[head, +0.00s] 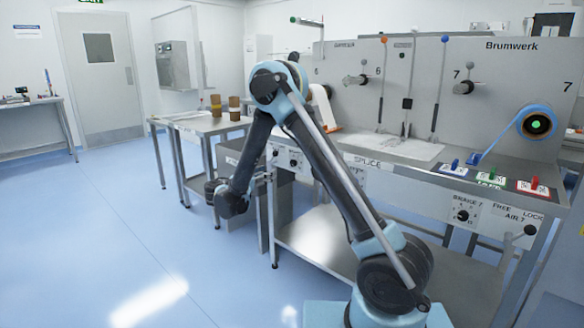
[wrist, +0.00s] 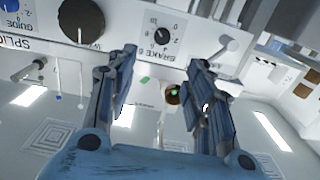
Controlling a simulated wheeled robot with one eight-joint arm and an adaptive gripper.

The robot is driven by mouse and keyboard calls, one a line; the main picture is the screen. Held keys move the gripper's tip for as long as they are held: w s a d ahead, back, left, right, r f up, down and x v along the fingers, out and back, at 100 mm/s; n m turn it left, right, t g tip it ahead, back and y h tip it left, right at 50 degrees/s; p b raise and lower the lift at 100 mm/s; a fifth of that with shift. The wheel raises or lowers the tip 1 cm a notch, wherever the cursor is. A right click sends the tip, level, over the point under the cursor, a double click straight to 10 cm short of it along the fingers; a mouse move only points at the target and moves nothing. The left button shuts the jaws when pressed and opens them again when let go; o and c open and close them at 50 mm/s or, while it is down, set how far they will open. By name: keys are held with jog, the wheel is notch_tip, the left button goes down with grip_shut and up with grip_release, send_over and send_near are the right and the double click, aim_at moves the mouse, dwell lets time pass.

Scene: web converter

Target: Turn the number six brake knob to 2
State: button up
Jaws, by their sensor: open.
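The number six brake knob (wrist: 162,36) is a small black knob on a white dial plate in the wrist view, with "BRAKE 6" upside down beside it. The dial numbers are small and I cannot read its setting surely. My gripper (wrist: 162,60) is open and empty. Its two fingers spread below the dial in the wrist view, with the knob in line with the gap between them and apart from both. In the head view my arm reaches down to the left end of the machine front, and the fingers cannot be made out.
A larger black knob (wrist: 82,22) is left of the dial in the wrist view, and a light lever (wrist: 222,50) is to its right, near one finger. In the head view a side table (head: 205,125) stands left of the machine. Blue floor (head: 90,220) at left is clear.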

send_near(293, 164)
jog(key=x, duration=0.9)
jog(key=shift+w+a, duration=0.1)
jog(key=shift+w, duration=0.15)
jog(key=c, duration=1)
jog(key=shift+c, duration=0.2)
